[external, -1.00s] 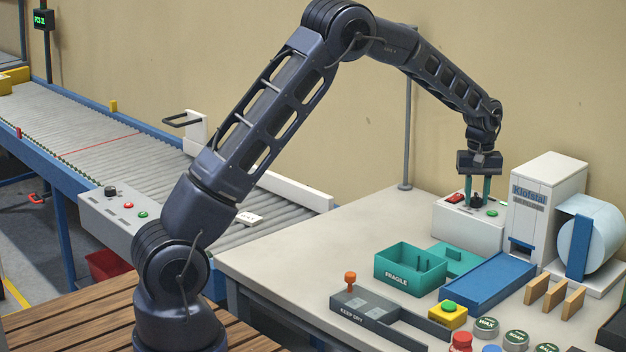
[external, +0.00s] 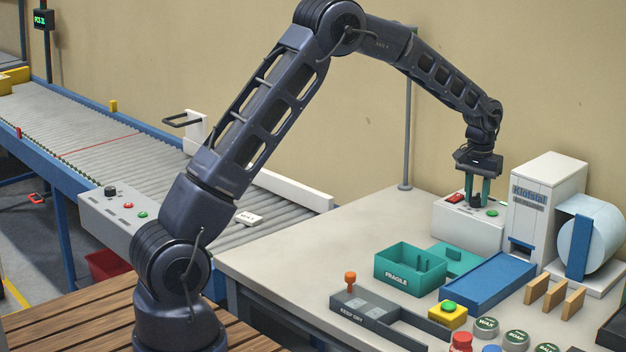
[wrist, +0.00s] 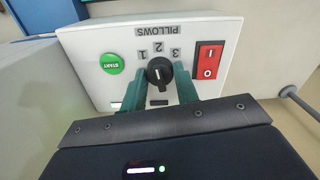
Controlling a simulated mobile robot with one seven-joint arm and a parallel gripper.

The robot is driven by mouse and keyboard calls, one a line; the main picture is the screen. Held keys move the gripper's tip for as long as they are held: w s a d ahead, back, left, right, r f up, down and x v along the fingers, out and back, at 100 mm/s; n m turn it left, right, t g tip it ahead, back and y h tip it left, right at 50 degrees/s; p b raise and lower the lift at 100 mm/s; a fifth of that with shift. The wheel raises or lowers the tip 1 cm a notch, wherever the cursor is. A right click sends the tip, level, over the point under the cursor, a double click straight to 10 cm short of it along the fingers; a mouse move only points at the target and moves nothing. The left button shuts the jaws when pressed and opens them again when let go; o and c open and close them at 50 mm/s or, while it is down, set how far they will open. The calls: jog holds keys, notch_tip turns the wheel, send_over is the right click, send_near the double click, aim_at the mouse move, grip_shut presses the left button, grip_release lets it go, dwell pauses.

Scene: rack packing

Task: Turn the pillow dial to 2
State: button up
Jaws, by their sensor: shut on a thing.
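The pillow dial (wrist: 159,72) is a black knob on the white control box. In the wrist view, the numbers 1, 2 and 3 (wrist: 159,47) arc beyond it, upside down. Its pale mark runs nearly upright in the picture, roughly in line with the 2; which end is the pointer is hard to tell. My gripper (wrist: 160,78) has its two green fingers on either side of the knob, shut on it. In the external view my gripper (external: 476,198) reaches down onto the top of the control box (external: 462,228), and its fingers partly hide the knob.
A green START button (wrist: 113,63) and a red rocker switch (wrist: 208,60) flank the dial closely. A tall white machine (external: 545,200) stands just right of the box. Teal FRAGILE bin (external: 396,278) and blue tray (external: 490,285) lie in front.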

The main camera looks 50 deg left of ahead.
aim_at(477, 195)
jog(key=shift+m, duration=0.8)
jog(key=o, duration=1)
jog(key=shift+r, duration=0.1)
notch_tip(477, 195, up, 11)
jog(key=shift+f, duration=0.2)
